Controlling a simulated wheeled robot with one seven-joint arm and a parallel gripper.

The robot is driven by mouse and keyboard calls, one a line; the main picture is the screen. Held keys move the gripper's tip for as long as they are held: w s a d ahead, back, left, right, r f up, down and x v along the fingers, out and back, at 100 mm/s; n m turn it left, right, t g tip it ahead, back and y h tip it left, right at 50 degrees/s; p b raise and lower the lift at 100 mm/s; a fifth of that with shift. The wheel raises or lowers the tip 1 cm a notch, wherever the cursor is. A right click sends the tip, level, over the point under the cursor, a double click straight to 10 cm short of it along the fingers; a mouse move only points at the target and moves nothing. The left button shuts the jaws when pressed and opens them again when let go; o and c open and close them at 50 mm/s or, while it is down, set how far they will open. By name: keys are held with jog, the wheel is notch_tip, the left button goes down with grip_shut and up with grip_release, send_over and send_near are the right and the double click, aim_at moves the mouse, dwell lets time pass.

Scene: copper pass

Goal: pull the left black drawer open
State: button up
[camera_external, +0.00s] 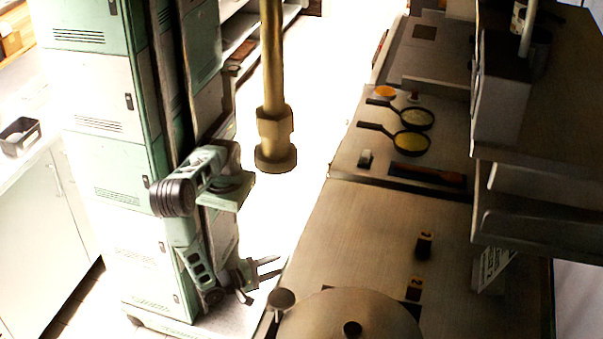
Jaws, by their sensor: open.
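No black drawer can be made out in this view. The front of the steel counter (345,235) faces left, away from the camera, so anything below its edge is hidden. My gripper (282,267) is low at the left of the counter, near its front edge. Its two fingers are apart, point right toward the counter and hold nothing visible. I cannot tell whether they touch anything.
A round steel lid (350,310) and a small round knob-like piece (281,299) are at the counter's near end. Two pans (411,142) stand farther back. A brass column (272,70) hangs above the bright floor. Tall green-and-white lockers (105,150) stand left of my arm.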

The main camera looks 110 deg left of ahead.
jog(key=x, duration=0.8)
jog(key=shift+w, duration=0.15)
jog(key=shift+a, duration=0.1)
grip_shut()
